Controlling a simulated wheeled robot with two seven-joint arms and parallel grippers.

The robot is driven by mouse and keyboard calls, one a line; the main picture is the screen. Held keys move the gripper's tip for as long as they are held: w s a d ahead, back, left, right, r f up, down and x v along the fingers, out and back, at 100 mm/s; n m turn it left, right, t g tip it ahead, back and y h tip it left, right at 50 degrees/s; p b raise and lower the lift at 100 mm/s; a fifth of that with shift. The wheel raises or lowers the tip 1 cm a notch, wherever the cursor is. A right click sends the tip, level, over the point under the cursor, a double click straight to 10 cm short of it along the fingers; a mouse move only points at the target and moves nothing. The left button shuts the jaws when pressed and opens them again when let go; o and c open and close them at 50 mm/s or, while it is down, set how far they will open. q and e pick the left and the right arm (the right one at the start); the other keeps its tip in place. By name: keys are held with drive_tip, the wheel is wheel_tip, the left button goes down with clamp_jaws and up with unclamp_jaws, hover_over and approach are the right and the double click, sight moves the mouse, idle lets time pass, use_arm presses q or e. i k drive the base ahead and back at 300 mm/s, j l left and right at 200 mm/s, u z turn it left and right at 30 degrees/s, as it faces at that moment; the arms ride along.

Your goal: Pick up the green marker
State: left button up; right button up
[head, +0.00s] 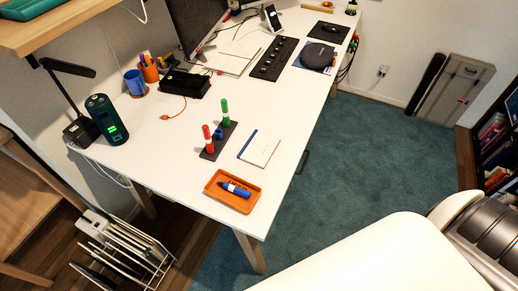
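The green marker (225,112) stands upright in a dark holder (212,154) on the white desk. A red marker (207,140) stands upright in the same holder, nearer and to the left. A short blue piece (218,134) sits on the holder between them. A blue marker (234,188) lies in an orange tray (247,206) at the desk's near end. Neither of my grippers is in view.
A white notebook (259,149) lies right of the holder. A dark green cylinder (105,120) with a lit display, a blue cup (134,83) and a black box (185,83) stand left and behind. The white desk (270,105) is bare behind the notebook.

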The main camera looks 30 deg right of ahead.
sight(224, 105)
drive_tip(key=l+u, duration=0.15)
drive_tip(key=u, duration=0.9)
drive_tip(key=k+l+u, duration=0.1)
drive_tip(key=l+u, duration=0.15)
drive_tip(key=l, duration=0.15)
drive_tip(key=k+l+u, duration=0.2)
drive_tip(key=l, duration=0.15)
drive_tip(key=l+u, duration=0.25)
drive_tip(key=l, duration=0.15)
drive_tip(key=k+l+u, duration=0.5)
drive_tip(key=l, duration=0.15)
drive_tip(key=i, duration=0.1)
